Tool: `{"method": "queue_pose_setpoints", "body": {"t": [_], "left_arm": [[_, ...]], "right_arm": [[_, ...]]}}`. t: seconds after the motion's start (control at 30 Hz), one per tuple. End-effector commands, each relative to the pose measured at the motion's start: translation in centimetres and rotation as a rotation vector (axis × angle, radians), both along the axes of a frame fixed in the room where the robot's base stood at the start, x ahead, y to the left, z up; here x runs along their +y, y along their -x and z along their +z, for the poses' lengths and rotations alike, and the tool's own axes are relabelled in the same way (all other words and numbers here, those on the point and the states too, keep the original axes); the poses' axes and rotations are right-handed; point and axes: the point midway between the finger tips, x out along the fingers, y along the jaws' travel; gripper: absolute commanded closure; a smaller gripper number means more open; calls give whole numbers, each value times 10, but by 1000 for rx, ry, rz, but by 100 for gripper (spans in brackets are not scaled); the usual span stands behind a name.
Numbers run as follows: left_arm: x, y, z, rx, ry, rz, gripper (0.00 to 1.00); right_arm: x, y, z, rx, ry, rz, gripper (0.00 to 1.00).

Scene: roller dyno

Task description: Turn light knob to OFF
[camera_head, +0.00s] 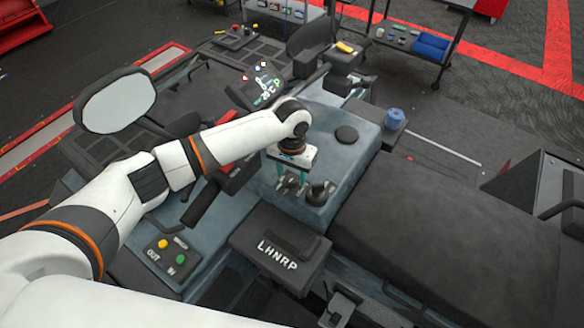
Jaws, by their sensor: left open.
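A black knob (320,192) with a raised grip stands on the blue-grey console (352,172), near its front edge. It looks like the light knob, but I can read no label or OFF mark, so I cannot tell its setting. My left gripper (291,186) points down over the console just left of this knob. Its fingers are apart with nothing visible between them, and I cannot tell whether one touches the knob. A flat round black cap (346,134) sits farther back on the console. My right gripper is not in view.
A lever box marked LHNRP (280,243) stands in front of the console. A panel with OUT and IN buttons (173,250) is at lower left. A lit display (262,88) and a mirror (115,100) are behind my arm. A black seat (430,220) lies right.

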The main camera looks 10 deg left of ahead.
Motion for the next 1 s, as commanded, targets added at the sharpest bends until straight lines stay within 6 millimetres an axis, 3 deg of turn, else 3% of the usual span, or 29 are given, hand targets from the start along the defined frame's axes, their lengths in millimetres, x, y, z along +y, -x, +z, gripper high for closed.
{"method": "queue_pose_setpoints", "body": {"t": [0.2,0.43,0.47,0.73,1.0], "left_arm": [[-1,0,-13,-1,1,-2,49],[-1,0,-14,-1,1,-2,49],[-1,0,-14,-1,1,-2,51],[0,0,-14,-1,1,-1,94],[0,0,-14,-1,1,-27,94]], "right_arm": [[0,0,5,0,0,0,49],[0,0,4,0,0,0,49],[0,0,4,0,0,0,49],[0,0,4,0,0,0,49],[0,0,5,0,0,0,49]]}}
